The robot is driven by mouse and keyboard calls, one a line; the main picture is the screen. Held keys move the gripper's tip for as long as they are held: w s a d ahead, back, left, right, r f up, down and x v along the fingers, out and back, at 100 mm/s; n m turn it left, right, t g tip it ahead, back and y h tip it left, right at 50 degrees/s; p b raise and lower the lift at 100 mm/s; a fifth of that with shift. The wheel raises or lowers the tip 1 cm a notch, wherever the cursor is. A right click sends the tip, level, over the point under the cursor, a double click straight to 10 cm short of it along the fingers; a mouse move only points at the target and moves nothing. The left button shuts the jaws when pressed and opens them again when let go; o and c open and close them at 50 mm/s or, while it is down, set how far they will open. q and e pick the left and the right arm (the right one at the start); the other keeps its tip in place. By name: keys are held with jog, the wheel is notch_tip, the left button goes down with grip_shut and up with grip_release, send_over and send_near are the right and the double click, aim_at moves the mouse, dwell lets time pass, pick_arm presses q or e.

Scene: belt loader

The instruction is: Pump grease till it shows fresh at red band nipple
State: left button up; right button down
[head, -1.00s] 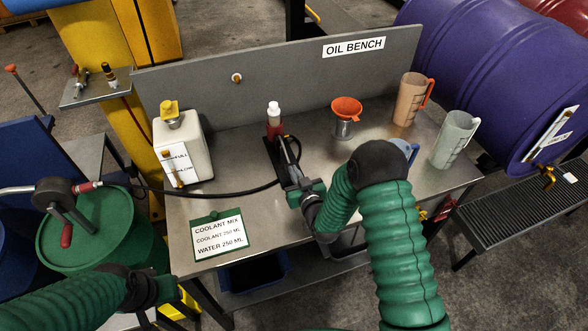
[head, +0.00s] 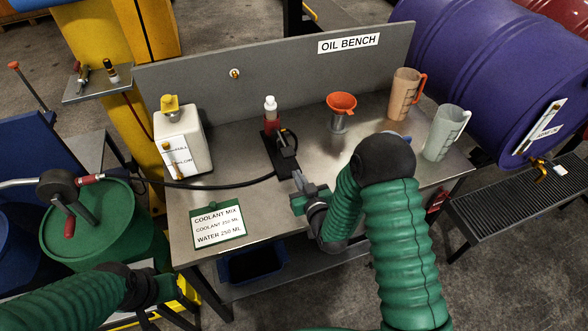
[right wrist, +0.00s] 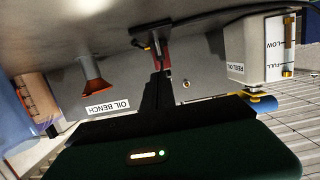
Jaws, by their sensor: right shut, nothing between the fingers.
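A dark device (head: 277,157) with a black hose lies near the middle of the bench; it looks like the grease pump. Behind it stands a red bottle with a white cap (head: 270,115). My right gripper (head: 300,182) is shut and empty, just at the near end of the device; I cannot tell whether it touches. In the right wrist view its dark fingers (right wrist: 157,92) point toward the red bottle (right wrist: 162,58). Small fittings (head: 110,72) sit on the shelf at left; no red band is clear, and no grease is visible. My left gripper (head: 165,288) is low at left, its jaws unclear.
The bench (head: 225,188) also holds a white jug (head: 195,135), an orange funnel (head: 341,103), two measuring jugs (head: 405,95) and a coolant mix card (head: 217,228). A green drum (head: 65,240) with a crank stands left, a purple drum (head: 480,70) right.

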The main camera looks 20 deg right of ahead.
jog(key=s, duration=0.3)
jog(key=shift+d+f, duration=0.2)
jog(key=shift+f, duration=0.2)
jog(key=shift+s+r, duration=0.25)
jog(key=shift+s, duration=0.2)
jog(key=shift+w+f, duration=0.15)
jog(key=shift+w, duration=0.1)
jog(key=shift+s, duration=0.1)
dwell(0.4)
jog(key=shift+a+g, duration=0.1)
jog(key=shift+g, duration=0.6)
jog(key=s+r+g, duration=0.3)
jog(key=s+g, duration=0.8)
jog(key=s, duration=1)
jog(key=shift+d+r+h, duration=0.2)
jog(key=shift+h, duration=0.1)
